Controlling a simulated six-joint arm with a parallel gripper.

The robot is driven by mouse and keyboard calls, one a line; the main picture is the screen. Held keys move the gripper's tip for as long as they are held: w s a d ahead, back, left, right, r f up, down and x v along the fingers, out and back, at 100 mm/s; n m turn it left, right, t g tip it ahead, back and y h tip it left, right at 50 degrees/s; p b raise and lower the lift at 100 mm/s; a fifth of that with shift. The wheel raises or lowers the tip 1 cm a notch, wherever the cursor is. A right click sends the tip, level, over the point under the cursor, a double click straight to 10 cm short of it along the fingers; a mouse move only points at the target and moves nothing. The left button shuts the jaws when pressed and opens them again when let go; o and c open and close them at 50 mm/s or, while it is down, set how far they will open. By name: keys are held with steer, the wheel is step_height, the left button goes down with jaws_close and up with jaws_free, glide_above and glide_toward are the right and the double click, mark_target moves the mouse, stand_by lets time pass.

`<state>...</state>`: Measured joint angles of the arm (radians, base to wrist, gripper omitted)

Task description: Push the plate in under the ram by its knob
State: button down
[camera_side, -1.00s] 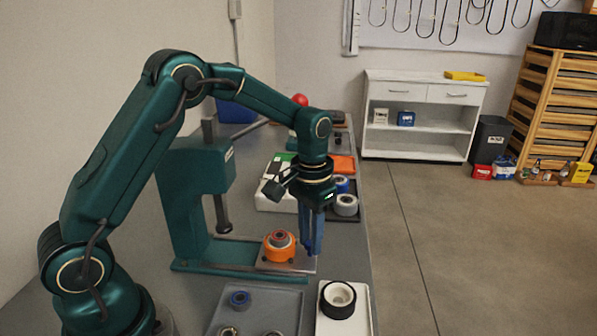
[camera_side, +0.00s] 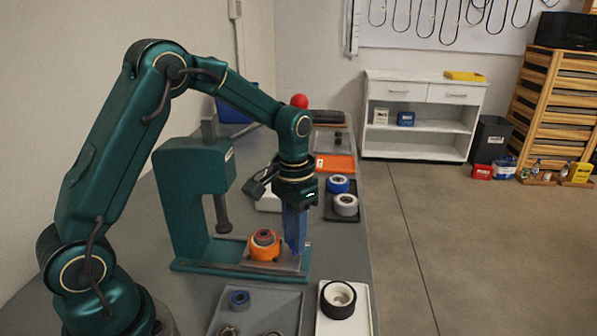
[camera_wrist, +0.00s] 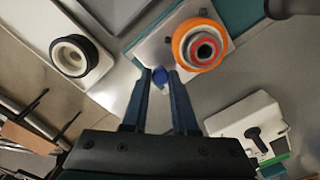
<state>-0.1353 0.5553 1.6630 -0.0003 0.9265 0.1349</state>
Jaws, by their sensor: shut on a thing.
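The metal plate (camera_side: 287,263) lies on the base of the green press (camera_side: 195,190) and also shows in the wrist view (camera_wrist: 150,48). An orange wheel with a reddish and grey centre (camera_side: 264,252) sits on it; it also shows in the wrist view (camera_wrist: 187,47). The ram (camera_side: 222,214) hangs above, left of the wheel in the side view, with a gap between. My gripper (camera_side: 297,249) points down at the plate's right end. In the wrist view its fingertips (camera_wrist: 160,76) are shut on the blue knob (camera_wrist: 160,75), which the fingers hide in the side view.
A grey tray with small parts (camera_side: 262,299) and a white tray (camera_side: 359,318) bearing a black-rimmed white wheel (camera_side: 338,299) stand in front. Behind my gripper is a dark tray (camera_side: 356,213) with a blue and a white wheel.

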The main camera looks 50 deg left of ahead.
steer(key=shift+s+a, duration=0.2)
steer(key=shift+a, duration=0.1)
steer(key=c, duration=0.7)
jaws_free()
steer(key=shift+r, duration=2.6)
